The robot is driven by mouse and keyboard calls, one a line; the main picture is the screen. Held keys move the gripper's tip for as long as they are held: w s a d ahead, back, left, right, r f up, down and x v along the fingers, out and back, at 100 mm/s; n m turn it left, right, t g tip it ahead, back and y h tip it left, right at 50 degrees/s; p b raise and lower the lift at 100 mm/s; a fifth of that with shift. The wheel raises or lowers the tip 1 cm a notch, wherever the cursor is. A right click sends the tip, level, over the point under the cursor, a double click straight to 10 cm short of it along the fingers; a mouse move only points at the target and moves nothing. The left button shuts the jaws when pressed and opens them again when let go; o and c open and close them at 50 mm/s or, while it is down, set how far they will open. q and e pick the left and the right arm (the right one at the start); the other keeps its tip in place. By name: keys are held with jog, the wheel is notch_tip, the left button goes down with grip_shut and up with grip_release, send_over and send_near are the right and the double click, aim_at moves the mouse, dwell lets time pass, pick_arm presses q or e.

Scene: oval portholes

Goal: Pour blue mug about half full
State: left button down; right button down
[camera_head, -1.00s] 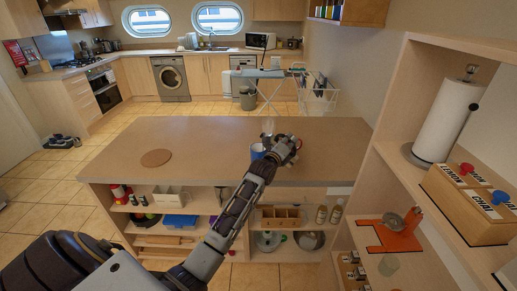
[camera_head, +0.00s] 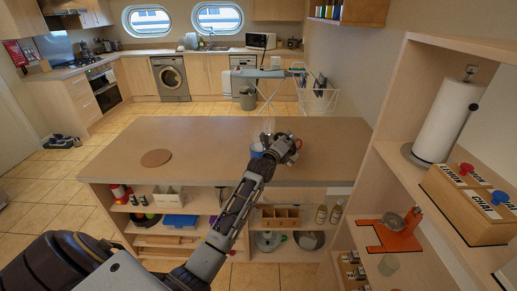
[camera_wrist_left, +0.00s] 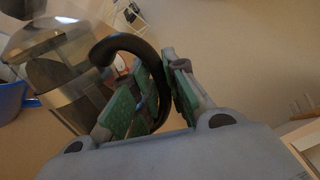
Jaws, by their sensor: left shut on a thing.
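The blue mug (camera_head: 257,147) stands on the island counter, mostly hidden behind my left wrist. Part of its blue side shows at the left edge of the left wrist view (camera_wrist_left: 12,101). My left gripper (camera_head: 285,150) is over the counter, just right of the mug. In the left wrist view its green-padded fingers (camera_wrist_left: 152,82) are shut on the black curved handle of a clear glass jug (camera_wrist_left: 62,62). Something dark brown shows inside the jug. In the head view the jug (camera_head: 268,126) is faint and partly hidden. The mug's inside is hidden. My right gripper is out of view.
A round brown mat (camera_head: 156,158) lies on the left of the island counter (camera_head: 205,145). The rest of the counter top is clear. A shelf unit (camera_head: 400,110) with a paper towel roll (camera_head: 447,120) stands close on the right.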

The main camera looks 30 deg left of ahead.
pick_arm(q)
jog(key=shift+a+r, duration=0.2)
jog(key=shift+r, duration=0.2)
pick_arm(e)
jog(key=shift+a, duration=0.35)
pick_arm(q)
jog(key=shift+a+r+n, duration=0.15)
jog(key=shift+r+n, duration=0.1)
jog(key=shift+n, duration=0.25)
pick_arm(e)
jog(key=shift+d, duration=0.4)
pick_arm(q)
jog(key=shift+a+r, duration=0.2)
jog(key=shift+r, duration=0.05)
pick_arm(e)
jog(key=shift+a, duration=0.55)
pick_arm(q)
jog(key=shift+d+f+m, duration=0.6)
jog(key=shift+f+m, duration=0.1)
jog(key=shift+f, duration=0.25)
jog(key=shift+d+f+m, duration=0.3)
jog(key=shift+f+m, duration=0.2)
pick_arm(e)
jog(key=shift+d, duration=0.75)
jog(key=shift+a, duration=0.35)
pick_arm(q)
jog(key=shift+f, duration=0.1)
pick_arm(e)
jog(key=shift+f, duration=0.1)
